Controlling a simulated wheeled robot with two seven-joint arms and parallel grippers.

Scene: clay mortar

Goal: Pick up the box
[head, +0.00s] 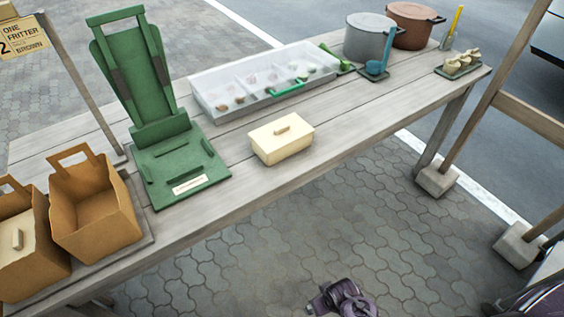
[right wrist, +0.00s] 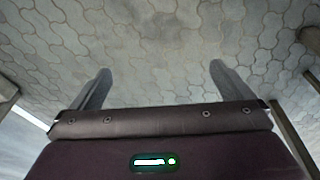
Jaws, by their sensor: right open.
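A cream box (head: 281,146) with a lid and a small bar handle on top sits upright near the front edge of the wooden table, right of the green stand. My right gripper (head: 318,301) appears low in the head view, in front of the table and well apart from the box. In the right wrist view its two grey fingers (right wrist: 155,85) are spread wide with nothing between them, over paving only. My left gripper is in neither view.
A green stand (head: 185,165), two brown paper bags (head: 95,208) and a clear-walled tray (head: 215,108) share the table. Pots (head: 368,42) stand at the far right end. Bare planks lie right of the box. Wooden posts (head: 490,95) rise at right.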

